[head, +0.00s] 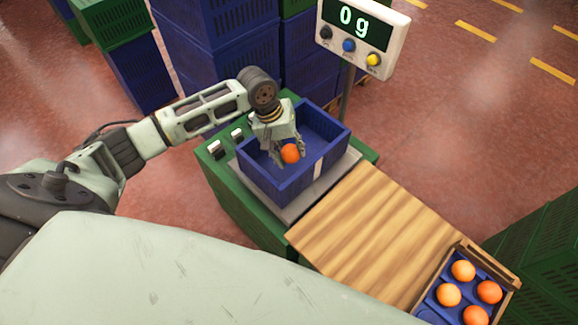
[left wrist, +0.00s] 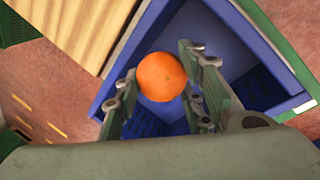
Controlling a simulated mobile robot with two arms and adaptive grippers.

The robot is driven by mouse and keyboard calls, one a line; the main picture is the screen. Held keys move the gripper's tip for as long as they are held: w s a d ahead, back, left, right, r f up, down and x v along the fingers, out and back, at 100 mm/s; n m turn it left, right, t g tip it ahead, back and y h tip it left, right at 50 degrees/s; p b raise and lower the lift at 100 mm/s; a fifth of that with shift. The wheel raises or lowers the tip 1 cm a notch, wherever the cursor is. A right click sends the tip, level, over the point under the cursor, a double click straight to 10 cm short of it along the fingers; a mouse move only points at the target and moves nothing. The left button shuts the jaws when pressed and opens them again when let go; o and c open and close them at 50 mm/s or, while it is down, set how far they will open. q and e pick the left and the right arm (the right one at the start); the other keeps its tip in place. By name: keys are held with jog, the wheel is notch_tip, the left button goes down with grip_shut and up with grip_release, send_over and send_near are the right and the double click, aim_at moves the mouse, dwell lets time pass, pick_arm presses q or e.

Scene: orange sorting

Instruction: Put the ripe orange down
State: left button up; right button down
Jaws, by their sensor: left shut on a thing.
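The ripe orange (head: 290,153) is deep orange and sits between the fingers of my left gripper (head: 289,158). In the left wrist view the orange (left wrist: 161,77) is between the two fingers of the left gripper (left wrist: 162,85), with the blue crate below it. The blue crate (head: 270,193) stands on the scale plate (head: 292,211), and the gripper is over its opening. I cannot tell the exact height of the orange above the crate floor. The scale display (head: 356,24) reads 0 g. My right gripper is not in view.
A wooden board (head: 375,235) lies right of the scale. A tray (head: 506,274) with several oranges in blue hollows stands at the lower right. Stacked blue crates (head: 225,60) stand behind the scale, and green crates (head: 545,250) stand at the right.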

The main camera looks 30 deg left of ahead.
aim_at(290, 171)
pick_arm(q)
notch_tip(290, 171, down, 11)
jog(key=shift+w+r+b, duration=0.1)
jog(key=shift+r+b, duration=0.05)
jog(key=shift+b, duration=0.15)
jog(key=shift+f, duration=0.25)
jog(key=o, duration=1.2)
jog(key=shift+f, duration=0.1)
jog(key=shift+a, duration=0.1)
jog(key=v, duration=1.2)
jog(key=shift+r+p, duration=0.35)
jog(key=shift+r, duration=0.05)
dwell(1.2)
